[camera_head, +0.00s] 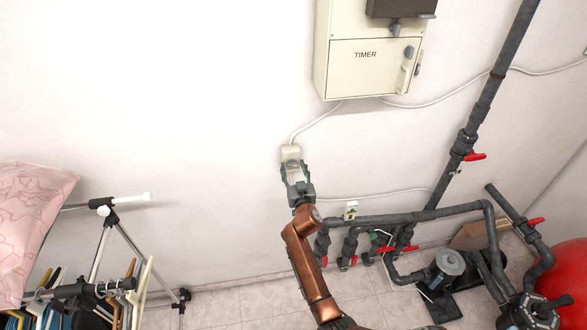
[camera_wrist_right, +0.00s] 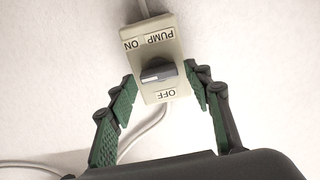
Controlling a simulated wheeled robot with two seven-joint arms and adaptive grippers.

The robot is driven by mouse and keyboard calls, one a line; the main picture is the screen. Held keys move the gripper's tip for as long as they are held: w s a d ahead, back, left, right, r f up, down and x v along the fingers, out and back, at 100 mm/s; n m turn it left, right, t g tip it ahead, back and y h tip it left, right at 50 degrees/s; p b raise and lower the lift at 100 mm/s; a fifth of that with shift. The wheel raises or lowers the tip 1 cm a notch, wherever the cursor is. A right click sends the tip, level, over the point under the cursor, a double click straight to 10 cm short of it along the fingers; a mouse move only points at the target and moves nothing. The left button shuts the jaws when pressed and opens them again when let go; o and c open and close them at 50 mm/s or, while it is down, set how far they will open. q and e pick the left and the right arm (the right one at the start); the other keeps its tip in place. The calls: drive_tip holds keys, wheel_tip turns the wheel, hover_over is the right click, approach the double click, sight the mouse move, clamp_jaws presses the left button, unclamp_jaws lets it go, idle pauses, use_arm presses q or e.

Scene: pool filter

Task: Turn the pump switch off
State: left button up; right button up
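The pump switch (camera_head: 290,151) is a small cream box on the white wall below the timer cabinet. In the right wrist view the switch box (camera_wrist_right: 157,50) appears upside down, with PUMP and ON labels at its upper part and OFF at its lower part. Its grey knob (camera_wrist_right: 158,73) lies roughly crosswise between the labels. My right gripper (camera_head: 294,168) is in front of the box. In the wrist view its green-padded fingers (camera_wrist_right: 162,82) are open, one on each side of the box near the knob. Contact cannot be told. My left gripper is not in view.
The timer cabinet (camera_head: 367,65) hangs above right, with cables on the wall. Grey pipes with red valves (camera_head: 475,157) and a pump (camera_head: 449,262) are at right. A drying rack (camera_head: 105,230) and a pink cushion (camera_head: 35,225) are at left. The wall left of the switch is clear.

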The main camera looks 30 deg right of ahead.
drive_tip(key=c, duration=0.9)
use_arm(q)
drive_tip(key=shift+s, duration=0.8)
use_arm(e)
drive_tip(key=shift+c, duration=0.2)
